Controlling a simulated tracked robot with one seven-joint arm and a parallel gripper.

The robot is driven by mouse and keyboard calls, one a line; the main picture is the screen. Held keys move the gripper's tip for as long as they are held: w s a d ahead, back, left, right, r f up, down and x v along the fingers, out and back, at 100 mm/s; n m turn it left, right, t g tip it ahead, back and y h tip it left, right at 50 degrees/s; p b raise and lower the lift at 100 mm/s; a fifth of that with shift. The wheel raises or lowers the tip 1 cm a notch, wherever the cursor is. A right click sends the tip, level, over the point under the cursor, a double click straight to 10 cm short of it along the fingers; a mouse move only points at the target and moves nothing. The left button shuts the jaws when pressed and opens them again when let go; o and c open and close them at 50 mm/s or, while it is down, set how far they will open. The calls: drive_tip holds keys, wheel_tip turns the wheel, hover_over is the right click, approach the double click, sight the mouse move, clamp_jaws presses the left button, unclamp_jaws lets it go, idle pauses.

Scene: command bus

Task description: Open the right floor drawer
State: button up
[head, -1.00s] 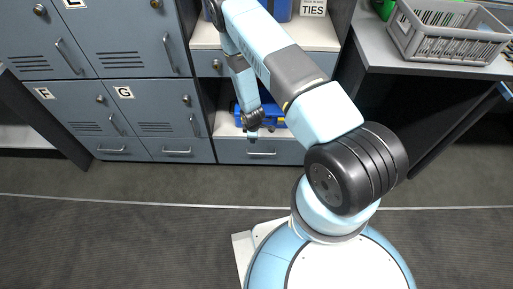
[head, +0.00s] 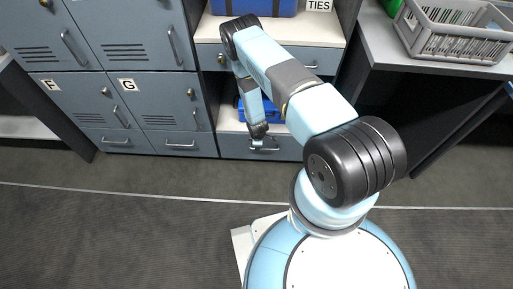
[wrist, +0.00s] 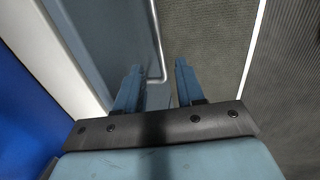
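The right floor drawer (head: 289,153) is the grey-blue drawer at the bottom of the right shelf unit, and it looks shut. Its bar handle (head: 269,149) is partly behind my gripper (head: 257,145). In the wrist view the handle (wrist: 155,40) runs down from the top edge, and its bent end lies near and between the fingertips of my gripper (wrist: 158,68). The two fingers are open, with space between them. I cannot tell whether either finger touches the handle. The drawer front (wrist: 105,35) shows left of the handle.
A blue case (head: 240,110) sits on the shelf just above the drawer. Two more floor drawers (head: 180,145) with handles are to the left, under grey-blue lockers (head: 160,98). A desk with a grey crate (head: 455,40) stands right. The carpet before the drawer is clear.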

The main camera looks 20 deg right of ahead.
drive_tip(key=shift+w+d+f, duration=0.1)
drive_tip(key=shift+w+f, duration=0.1)
drive_tip(key=shift+f, duration=0.8)
drive_tip(key=shift+w+f, duration=0.15)
drive_tip(key=shift+f, duration=0.8)
drive_tip(key=shift+c, duration=0.4)
clamp_jaws()
drive_tip(key=shift+w, duration=0.1)
